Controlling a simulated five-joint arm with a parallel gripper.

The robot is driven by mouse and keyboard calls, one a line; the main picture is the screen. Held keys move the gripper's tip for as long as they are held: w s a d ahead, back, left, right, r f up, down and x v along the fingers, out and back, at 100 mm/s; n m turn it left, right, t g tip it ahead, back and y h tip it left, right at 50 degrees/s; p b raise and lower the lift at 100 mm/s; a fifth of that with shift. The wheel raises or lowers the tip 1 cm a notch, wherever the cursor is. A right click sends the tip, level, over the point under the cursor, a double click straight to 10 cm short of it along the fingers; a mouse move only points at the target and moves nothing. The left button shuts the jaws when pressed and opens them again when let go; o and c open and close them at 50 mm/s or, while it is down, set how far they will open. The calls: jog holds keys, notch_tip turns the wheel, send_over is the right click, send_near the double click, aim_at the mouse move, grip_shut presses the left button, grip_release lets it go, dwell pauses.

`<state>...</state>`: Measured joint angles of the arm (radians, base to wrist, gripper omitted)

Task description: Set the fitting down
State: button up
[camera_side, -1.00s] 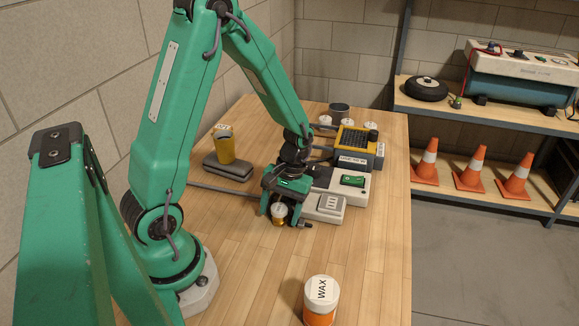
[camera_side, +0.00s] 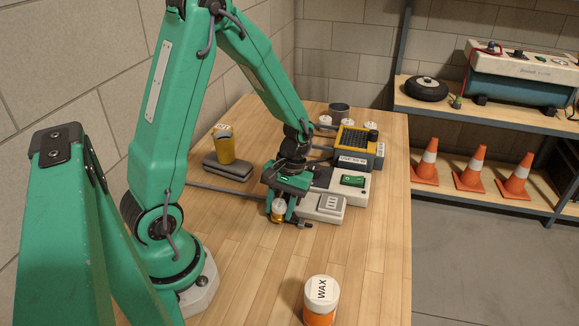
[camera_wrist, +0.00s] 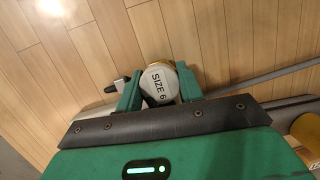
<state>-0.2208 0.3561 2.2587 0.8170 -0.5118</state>
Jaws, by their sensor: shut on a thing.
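The fitting (camera_side: 279,211) is a small piece with a white top and a brass-yellow lower body. My gripper (camera_side: 280,213) is shut on it, low over the wooden bench, with a finger on either side. In the wrist view my gripper (camera_wrist: 158,92) holds the fitting (camera_wrist: 163,80) between its green fingers, and its white top reads "SIZE 6". I cannot tell whether its base touches the bench.
A white device (camera_side: 321,205) stands just right of my gripper, with a yellow-and-black unit (camera_side: 353,143) behind it. A WAX jar (camera_side: 321,300) stands in front. The front-middle bench is clear.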

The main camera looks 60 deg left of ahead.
aim_at(285, 202)
jog(key=shift+r, duration=4.4)
jog(key=shift+w+r, duration=0.35)
jog(key=shift+w, duration=0.4)
jog(key=w+d+r+m, duration=0.1)
jog(key=w+d+r, duration=0.2)
jog(key=w+r, duration=0.2)
jog(key=w+d+r+m, duration=0.1)
jog(key=w+d+r, duration=0.2)
jog(key=w, duration=0.7)
notch_tip(285, 202, up, 2)
jog(key=shift+w+d+r+m+y, duration=0.15)
jog(key=shift+w+r+m+y, duration=0.05)
jog(key=shift+m+y, duration=0.2)
notch_tip(285, 202, up, 11)
jog(key=w+m, duration=0.2)
jog(key=shift+f, duration=0.15)
